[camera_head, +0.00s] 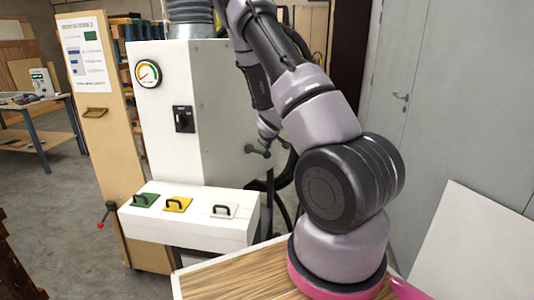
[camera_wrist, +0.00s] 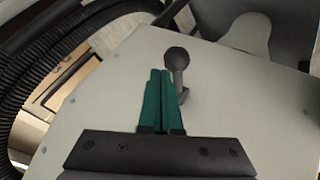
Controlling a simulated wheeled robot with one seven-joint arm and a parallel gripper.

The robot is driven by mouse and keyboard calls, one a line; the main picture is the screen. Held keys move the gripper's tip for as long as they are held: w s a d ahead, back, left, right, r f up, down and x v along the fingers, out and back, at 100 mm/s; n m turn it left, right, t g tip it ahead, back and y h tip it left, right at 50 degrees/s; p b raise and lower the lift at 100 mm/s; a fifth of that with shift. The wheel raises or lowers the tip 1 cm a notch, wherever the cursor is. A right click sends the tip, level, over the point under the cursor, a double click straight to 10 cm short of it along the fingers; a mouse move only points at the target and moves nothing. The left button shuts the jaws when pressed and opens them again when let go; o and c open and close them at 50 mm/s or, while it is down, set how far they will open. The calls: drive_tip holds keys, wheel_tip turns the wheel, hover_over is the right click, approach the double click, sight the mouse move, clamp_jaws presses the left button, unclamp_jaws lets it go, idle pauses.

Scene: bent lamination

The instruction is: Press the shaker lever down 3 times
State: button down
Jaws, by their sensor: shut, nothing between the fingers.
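The shaker lever (camera_wrist: 177,62) is a dark grey stem with a round ball knob. It stands out from a pale grey panel in the wrist view, with its knob pointing to the top of the picture. My gripper (camera_wrist: 161,74) has green fingers pressed together with nothing between them. The fingertips appear just left of the lever and a little below its knob in the picture. I cannot tell whether they touch it. In the head view, a dark knobbed handle (camera_head: 257,151) shows at the cabinet's right side, under my wrist; my fingers cannot be made out there.
The pale cabinet (camera_head: 190,90) has a gauge (camera_head: 147,73) and a dark switch (camera_head: 183,119). A white box (camera_head: 190,228) in front carries green, yellow and white handled lids. Black ribbed hoses (camera_wrist: 60,55) run along the left of the wrist view.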

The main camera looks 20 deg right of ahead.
sight(268, 154)
drive_tip(key=shift+f, duration=2)
idle(1.4)
drive_tip(key=shift+r, duration=0.1)
idle(0.4)
drive_tip(key=shift+r, duration=2.35)
drive_tip(key=shift+r, duration=2.5)
